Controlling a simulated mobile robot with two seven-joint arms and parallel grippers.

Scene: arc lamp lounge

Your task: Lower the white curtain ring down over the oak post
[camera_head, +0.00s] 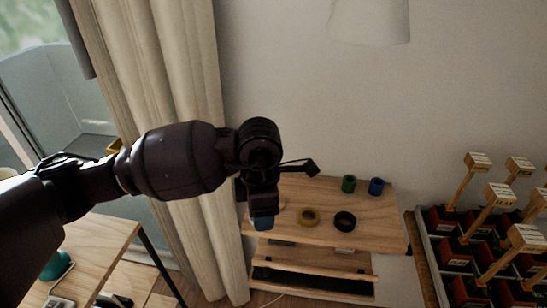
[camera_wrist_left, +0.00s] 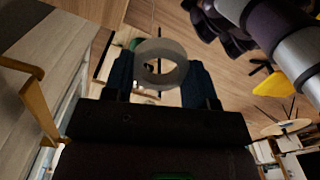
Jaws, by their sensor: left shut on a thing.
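My left gripper (camera_head: 262,222) hangs over the left part of the wooden table top (camera_head: 375,228) in the head view. In the left wrist view, my left gripper (camera_wrist_left: 160,72) is shut on the white curtain ring (camera_wrist_left: 160,48), which sits between its two dark blue fingers with its opening visible. In the head view the ring is hidden by the gripper and wrist. I cannot make out the oak post in either view; the arm covers part of the table top. My right gripper is in neither view.
A curtain (camera_head: 175,80) hangs at left. Labelled planters (camera_head: 470,250) fill the right.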

